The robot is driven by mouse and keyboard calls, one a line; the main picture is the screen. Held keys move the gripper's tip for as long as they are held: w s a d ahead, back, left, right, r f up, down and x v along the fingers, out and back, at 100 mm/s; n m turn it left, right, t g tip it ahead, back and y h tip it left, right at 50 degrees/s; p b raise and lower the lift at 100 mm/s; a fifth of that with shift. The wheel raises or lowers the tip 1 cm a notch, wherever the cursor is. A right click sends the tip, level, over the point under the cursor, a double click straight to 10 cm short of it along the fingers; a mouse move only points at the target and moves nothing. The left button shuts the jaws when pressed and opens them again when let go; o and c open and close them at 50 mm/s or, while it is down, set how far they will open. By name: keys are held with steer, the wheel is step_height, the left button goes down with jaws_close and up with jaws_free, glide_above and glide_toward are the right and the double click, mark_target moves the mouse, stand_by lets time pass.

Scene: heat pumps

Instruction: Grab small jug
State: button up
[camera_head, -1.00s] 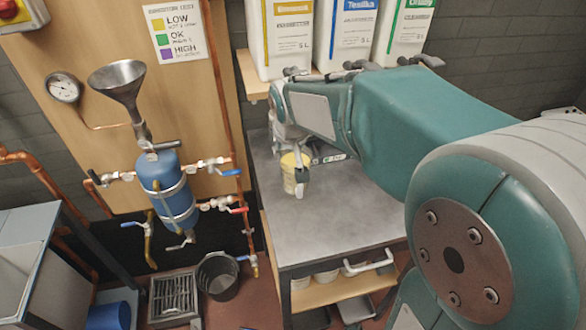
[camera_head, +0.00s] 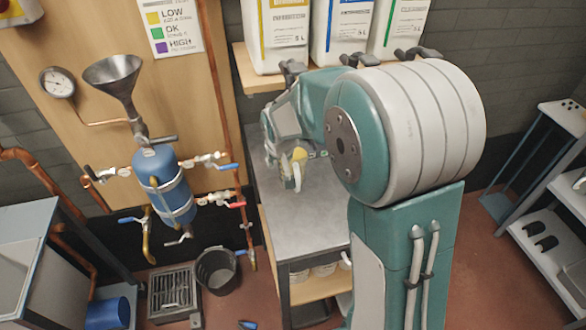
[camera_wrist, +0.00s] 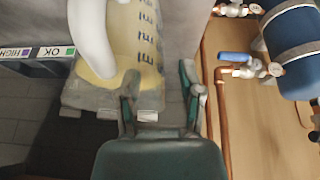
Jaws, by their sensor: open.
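The small jug shows in the head view as a yellow body (camera_head: 299,154) with a pale handle, over the grey bench top (camera_head: 315,228). My arm and gripper partly cover it there. In the wrist view the jug (camera_wrist: 130,38) is large at the upper left, with yellow contents, dark measuring marks and a white handle. My gripper (camera_wrist: 161,98) is open in the wrist view, with nothing between its two fingers. The jug lies beyond the fingertips and left of their middle. I cannot tell whether the left finger touches it.
A blue tank (camera_head: 165,187) with copper pipes and valves stands left of the bench; it also shows at the right of the wrist view (camera_wrist: 294,45). Large white canisters (camera_head: 343,30) stand on a shelf behind. A black bucket (camera_head: 217,270) is on the floor.

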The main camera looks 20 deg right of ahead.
steer(key=shift+w+f, duration=0.2)
steer(key=shift+f, duration=0.25)
jaws_close()
steer(key=shift+r, duration=0.15)
